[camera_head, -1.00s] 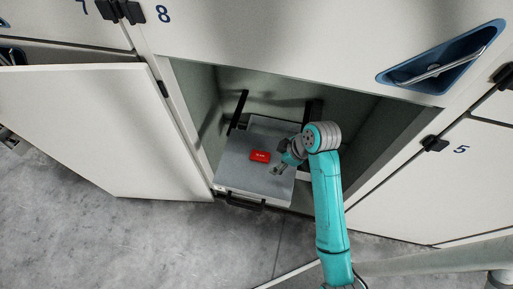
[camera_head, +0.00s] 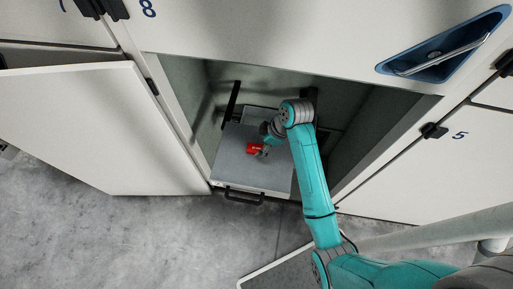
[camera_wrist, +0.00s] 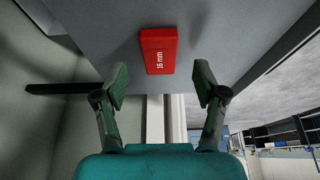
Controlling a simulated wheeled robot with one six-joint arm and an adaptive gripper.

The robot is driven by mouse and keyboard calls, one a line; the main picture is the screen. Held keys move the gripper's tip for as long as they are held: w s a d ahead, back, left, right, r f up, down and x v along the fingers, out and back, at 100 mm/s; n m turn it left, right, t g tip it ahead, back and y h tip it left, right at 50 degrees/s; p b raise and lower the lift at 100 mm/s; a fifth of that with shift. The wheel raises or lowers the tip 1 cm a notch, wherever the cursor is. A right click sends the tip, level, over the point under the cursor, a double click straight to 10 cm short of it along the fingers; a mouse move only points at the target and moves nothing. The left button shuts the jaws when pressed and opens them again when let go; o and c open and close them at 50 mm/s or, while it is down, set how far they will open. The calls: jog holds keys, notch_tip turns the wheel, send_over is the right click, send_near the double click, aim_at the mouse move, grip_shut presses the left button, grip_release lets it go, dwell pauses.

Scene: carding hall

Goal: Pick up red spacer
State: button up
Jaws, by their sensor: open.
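The red spacer (camera_head: 254,149) is a small flat block lying on a grey tray-like surface (camera_head: 240,172) inside the open cabinet. In the wrist view the red spacer (camera_wrist: 159,50) shows white "16 mm" lettering. My gripper (camera_head: 264,148) is at the spacer in the head view and hides part of it. In the wrist view my gripper (camera_wrist: 160,85) has its two fingers spread wide, with nothing between them. The spacer is just beyond the fingertips, roughly centred between them, and not visibly touched.
The grey surface has a dark handle (camera_head: 244,196) at its front edge. An open white door (camera_head: 100,125) stands to the left. The cabinet's inner walls (camera_head: 370,120) close in on the right. A blue recessed handle (camera_head: 445,45) is at upper right.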

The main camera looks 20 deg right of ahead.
aim_at(257, 149)
jog(key=shift+x, duration=1.45)
jog(key=shift+c, duration=0.3)
jog(key=c, duration=1.2)
